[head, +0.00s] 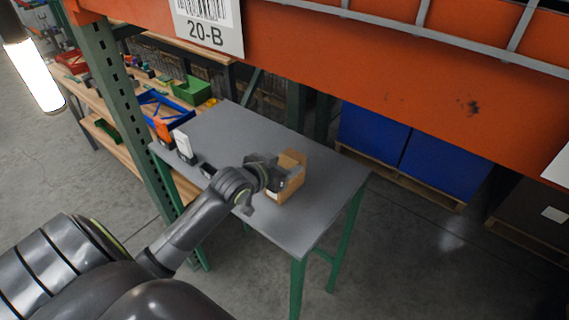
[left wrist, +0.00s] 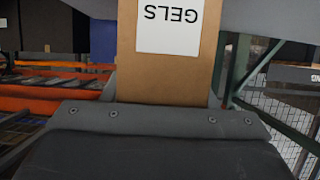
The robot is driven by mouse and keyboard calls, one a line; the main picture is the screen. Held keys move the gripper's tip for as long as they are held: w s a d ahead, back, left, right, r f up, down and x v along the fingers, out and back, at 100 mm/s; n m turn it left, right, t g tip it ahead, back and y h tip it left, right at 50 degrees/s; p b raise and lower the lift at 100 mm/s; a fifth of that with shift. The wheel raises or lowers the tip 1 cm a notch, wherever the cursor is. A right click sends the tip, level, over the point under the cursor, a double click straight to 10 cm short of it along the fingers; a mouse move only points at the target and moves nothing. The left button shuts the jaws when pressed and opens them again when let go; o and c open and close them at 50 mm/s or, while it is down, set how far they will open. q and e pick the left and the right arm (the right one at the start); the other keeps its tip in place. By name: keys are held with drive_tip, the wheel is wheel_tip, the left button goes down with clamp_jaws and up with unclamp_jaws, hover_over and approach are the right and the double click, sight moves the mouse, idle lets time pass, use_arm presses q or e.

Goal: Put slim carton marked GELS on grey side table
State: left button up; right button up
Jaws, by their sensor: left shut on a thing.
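The slim brown carton (head: 291,160) is at my left gripper, over the right part of the grey side table (head: 325,190). In the left wrist view the carton (left wrist: 165,75) fills the space between the fingers, and its white label reads GELS, upside down. My left gripper (head: 280,175) is shut on the carton. In the head view the arm hides part of the carton, and I cannot tell whether its bottom touches the table top. My right gripper is in neither view.
Small items, one white (head: 182,144) and one orange (head: 163,132), stand near the table's left edge. A green post (head: 125,105) rises at left, and an orange beam (head: 400,75) crosses above. Blue containers (head: 400,145) stand behind. The table's back and front right are clear.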

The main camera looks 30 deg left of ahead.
use_arm(q)
drive_tip(key=o, duration=1.2)
drive_tip(key=shift+f, duration=0.1)
drive_tip(key=shift+c, duration=0.2)
drive_tip(key=shift+s+r, duration=0.15)
drive_tip(key=shift+r, duration=0.05)
drive_tip(key=v, duration=1.1)
drive_tip(key=shift+s+b, duration=0.3)
drive_tip(key=shift+s, duration=0.05)
drive_tip(key=shift+r, duration=0.1)
